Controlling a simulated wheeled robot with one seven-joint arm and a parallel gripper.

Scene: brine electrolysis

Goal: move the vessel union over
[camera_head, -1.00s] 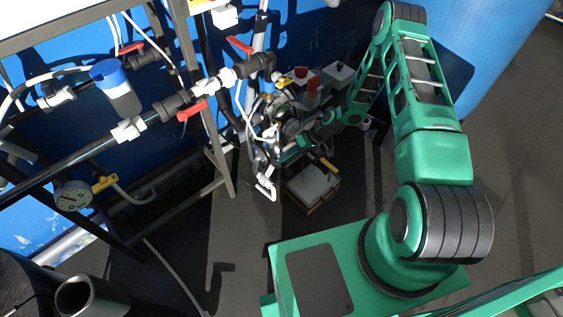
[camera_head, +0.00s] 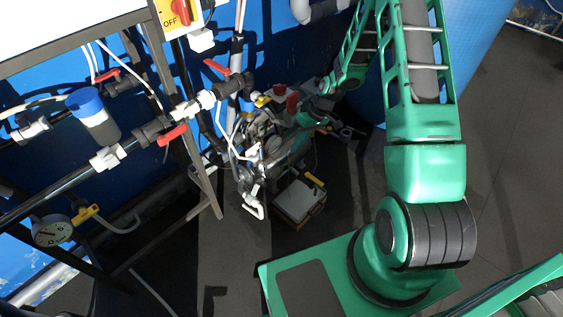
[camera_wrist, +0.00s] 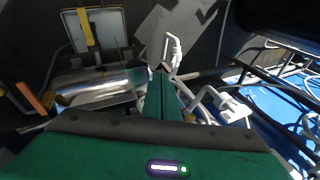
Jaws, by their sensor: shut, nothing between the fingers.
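My gripper shows in the wrist view (camera_wrist: 160,82) as two green fingers pressed together with nothing between them. In the head view my gripper (camera_head: 284,154) is among the crowded metal fittings and is small. A shiny metal cylinder (camera_wrist: 105,84) lies just left of the fingers in the wrist view. A white bent pipe fitting (camera_wrist: 173,50) stands just beyond the fingertips, and it also shows in the head view (camera_head: 252,207). Another white fitting (camera_wrist: 230,106) is to the right of the fingers. I cannot tell for sure which piece is the vessel union.
A pale-topped box (camera_head: 299,199) with a yellow strip sits on the floor below the fittings. A pipe rack (camera_head: 62,184) with red-handled valves (camera_head: 172,135) and a gauge (camera_head: 52,232) stands at left. A blue tank (camera_head: 470,60) is at upper right. Grey floor is open at right.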

